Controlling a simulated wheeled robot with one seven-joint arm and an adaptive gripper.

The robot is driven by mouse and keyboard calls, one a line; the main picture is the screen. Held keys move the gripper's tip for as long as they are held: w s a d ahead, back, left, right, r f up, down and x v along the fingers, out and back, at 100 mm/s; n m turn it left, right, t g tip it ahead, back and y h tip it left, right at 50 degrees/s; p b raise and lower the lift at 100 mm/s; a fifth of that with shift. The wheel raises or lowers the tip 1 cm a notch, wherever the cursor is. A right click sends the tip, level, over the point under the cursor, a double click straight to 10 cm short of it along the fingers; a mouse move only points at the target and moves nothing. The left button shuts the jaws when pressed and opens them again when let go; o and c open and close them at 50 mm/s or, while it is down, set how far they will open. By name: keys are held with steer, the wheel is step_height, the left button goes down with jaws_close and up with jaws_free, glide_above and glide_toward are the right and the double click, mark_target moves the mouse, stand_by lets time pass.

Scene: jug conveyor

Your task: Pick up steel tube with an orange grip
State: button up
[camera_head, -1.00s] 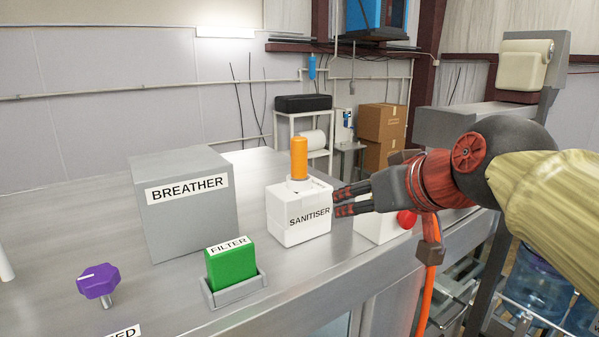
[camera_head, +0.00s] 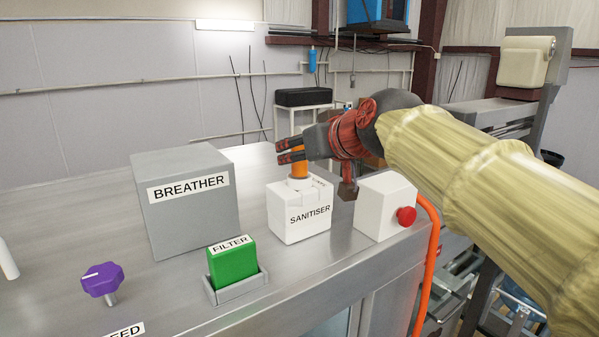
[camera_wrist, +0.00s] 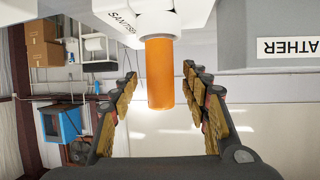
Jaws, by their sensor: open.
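The orange grip (camera_head: 299,170) stands upright on top of the white SANITISER box (camera_head: 298,222) in the head view. Its upper part is hidden behind my gripper (camera_head: 280,152). In the wrist view the orange grip (camera_wrist: 160,75) points down in the picture, between the two open fingers of my gripper (camera_wrist: 165,80), with space on both sides. No steel part of the tube shows; its lower end is inside or behind the white box's collar (camera_wrist: 158,22).
The grey BREATHER box (camera_head: 190,200) stands left of the SANITISER box. A green FILTER block (camera_head: 231,266) sits in a grey holder in front, with a purple knob (camera_head: 103,279) farther left. A white box with a red button (camera_head: 406,215) stands to the right, under my arm.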

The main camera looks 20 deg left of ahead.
steer(key=shift+w+a+f, duration=0.1)
steer(key=shift+w+a, duration=0.2)
steer(key=shift+s+d, duration=0.1)
steer(key=shift+s, duration=0.05)
steer(key=shift+c, duration=1.7)
jaws_close()
